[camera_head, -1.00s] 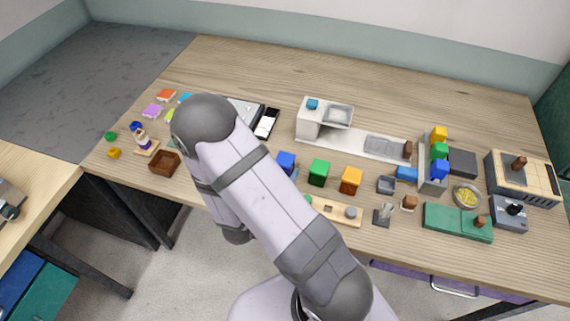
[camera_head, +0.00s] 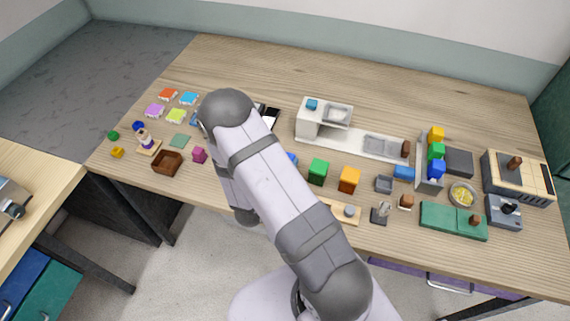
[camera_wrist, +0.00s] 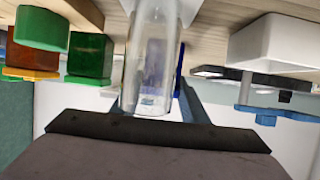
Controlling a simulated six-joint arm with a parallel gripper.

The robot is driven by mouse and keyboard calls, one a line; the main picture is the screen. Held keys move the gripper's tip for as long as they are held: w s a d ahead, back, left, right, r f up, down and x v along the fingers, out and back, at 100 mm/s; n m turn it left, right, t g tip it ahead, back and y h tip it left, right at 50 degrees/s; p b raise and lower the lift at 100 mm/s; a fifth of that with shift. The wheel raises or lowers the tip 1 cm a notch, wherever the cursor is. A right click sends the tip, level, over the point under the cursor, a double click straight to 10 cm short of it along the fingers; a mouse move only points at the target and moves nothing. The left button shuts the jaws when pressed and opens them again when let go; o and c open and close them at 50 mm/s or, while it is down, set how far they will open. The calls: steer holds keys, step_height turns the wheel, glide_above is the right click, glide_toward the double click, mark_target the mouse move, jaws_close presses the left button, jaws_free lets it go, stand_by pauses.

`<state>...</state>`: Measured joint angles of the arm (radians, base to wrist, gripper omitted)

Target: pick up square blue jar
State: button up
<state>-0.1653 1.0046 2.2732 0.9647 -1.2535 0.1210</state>
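The square blue jar (camera_head: 293,159) stands in a row with the green and orange jars in the head view; my arm covers most of it. In the wrist view a narrow dark blue strip (camera_wrist: 179,70), probably part of this jar, shows beside a clear glass cylinder (camera_wrist: 152,60) in the middle. My gripper (camera_wrist: 155,125) shows as a dark bar low in the wrist view; its fingertips are not clear. The head view hides it behind my arm. I cannot tell whether it is open or shut, and see no contact with the jar.
The green jar (camera_head: 318,172) and orange jar (camera_head: 349,179) stand to the right; a wooden rack (camera_head: 345,212) lies in front of them. A brown box (camera_head: 167,163) and magenta block (camera_head: 199,155) are left of my arm. A white sink unit (camera_head: 325,118) stands behind.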

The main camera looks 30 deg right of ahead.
steer(key=shift+c, duration=1.4)
steer(key=shift+r, duration=0.1)
steer(key=shift+r+b, duration=0.6)
steer(key=shift+r, duration=4.35)
